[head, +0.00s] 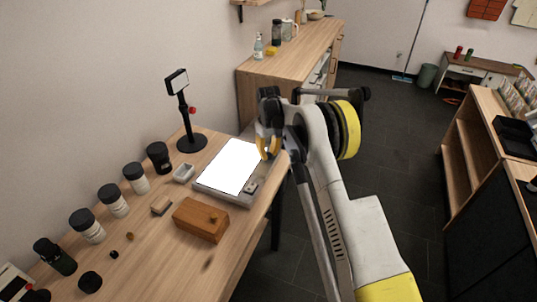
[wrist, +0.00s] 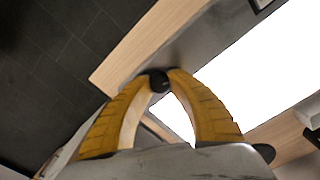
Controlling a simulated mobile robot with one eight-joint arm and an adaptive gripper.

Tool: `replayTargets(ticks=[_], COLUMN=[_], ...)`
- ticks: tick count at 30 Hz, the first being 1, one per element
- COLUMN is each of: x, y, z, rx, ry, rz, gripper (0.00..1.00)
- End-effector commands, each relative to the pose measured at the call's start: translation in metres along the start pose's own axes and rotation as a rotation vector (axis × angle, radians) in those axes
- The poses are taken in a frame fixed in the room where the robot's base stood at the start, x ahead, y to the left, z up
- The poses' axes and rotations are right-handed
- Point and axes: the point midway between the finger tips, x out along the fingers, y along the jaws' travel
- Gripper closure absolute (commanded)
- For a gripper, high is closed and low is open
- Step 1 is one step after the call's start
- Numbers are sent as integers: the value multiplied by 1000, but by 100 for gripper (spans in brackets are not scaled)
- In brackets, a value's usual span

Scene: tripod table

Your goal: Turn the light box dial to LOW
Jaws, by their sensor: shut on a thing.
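The light box (head: 218,196) lies on the wooden table with its white panel lit. In the wrist view its bright panel (wrist: 245,70) fills the upper right, with a grey border beside it. My gripper (head: 267,153) is at the box's right edge, pointing down. In the wrist view the yellow fingers of my gripper (wrist: 160,76) are shut on the small dark round dial (wrist: 158,82). The dial is hidden by the gripper in the head view. No dial marking or LOW label is readable.
A small object (head: 251,187) rests at the box's near right corner. Several dark-lidded jars line the wall side. The table edge is just right of the light box.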

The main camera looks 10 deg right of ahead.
Motion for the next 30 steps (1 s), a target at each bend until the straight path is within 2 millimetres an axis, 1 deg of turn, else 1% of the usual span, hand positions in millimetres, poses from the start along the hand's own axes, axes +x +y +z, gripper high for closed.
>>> replayTargets(ticks=[15, 16, 17, 18, 26, 30], x=[0, 0, 0, 0, 0, -9], y=[0, 0, 0, 0, 0, 0], z=[0, -1, 0, 0, 0, 0], rx=[-18, -18, -18, -18, -17, -17], ry=[2, 2, 2, 1, 1, 0], rz=[1, 1, 1, 0, 0, 0], gripper=[100, 70, 61, 54, 54, 54])
